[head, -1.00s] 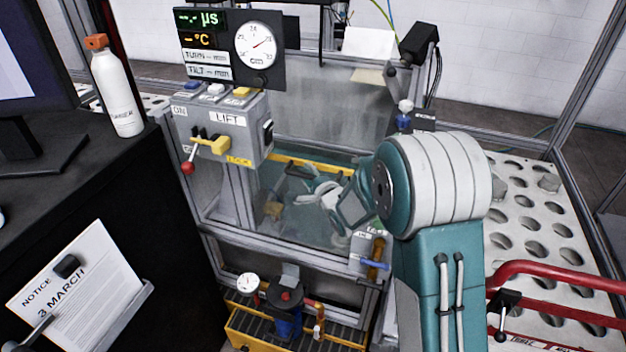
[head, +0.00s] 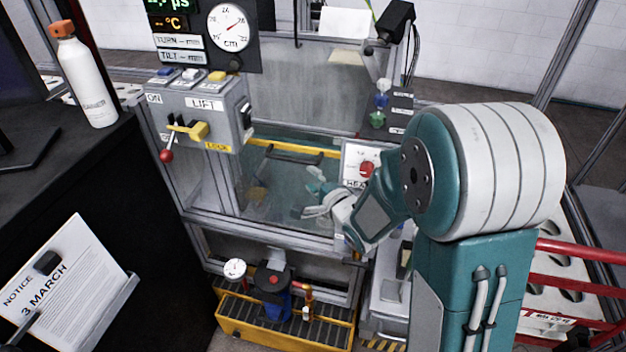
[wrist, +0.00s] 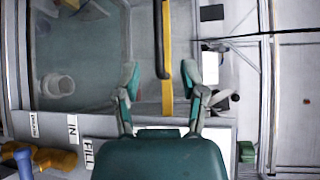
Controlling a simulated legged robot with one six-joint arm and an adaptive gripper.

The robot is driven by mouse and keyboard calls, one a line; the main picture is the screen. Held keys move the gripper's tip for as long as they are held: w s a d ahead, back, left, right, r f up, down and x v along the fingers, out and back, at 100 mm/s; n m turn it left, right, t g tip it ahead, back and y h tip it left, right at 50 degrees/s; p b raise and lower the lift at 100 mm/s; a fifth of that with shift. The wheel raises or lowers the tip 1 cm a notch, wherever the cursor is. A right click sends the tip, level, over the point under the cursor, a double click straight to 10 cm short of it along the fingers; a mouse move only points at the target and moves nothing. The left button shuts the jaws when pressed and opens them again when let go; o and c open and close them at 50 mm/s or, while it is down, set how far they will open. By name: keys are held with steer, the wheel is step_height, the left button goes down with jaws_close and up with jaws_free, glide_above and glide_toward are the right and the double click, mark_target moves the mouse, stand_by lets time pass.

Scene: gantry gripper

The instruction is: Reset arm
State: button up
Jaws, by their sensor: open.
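My gripper (wrist: 160,77) is open in the wrist view, its two grey and teal fingers spread apart. Nothing shows held between them. A yellow bar with a dark handle (wrist: 162,45) lies beyond the gap between the fingers. In the head view my arm bends down from the large teal and white joint towards the glass tank (head: 285,195).
A LIFT control box (head: 200,118) with a red-knobbed lever stands left of the tank. A panel with a red knob (head: 367,168) is close behind my forearm. A yellow-edged grate (head: 290,335) holds a pump below. Red rails (head: 585,290) are at right. A white cup (wrist: 57,85) sits inside the tank.

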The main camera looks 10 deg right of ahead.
steer(key=s+d+r+n+g+h, duration=0.4)
steer(key=s+d+r+n+h, duration=0.2)
steer(key=s+d+r+n, duration=0.15)
steer(key=s+r+n+g, duration=0.3)
steer(key=s+n+g, duration=0.2)
steer(key=s, duration=1.6)
steer(key=shift+n, duration=1.25)
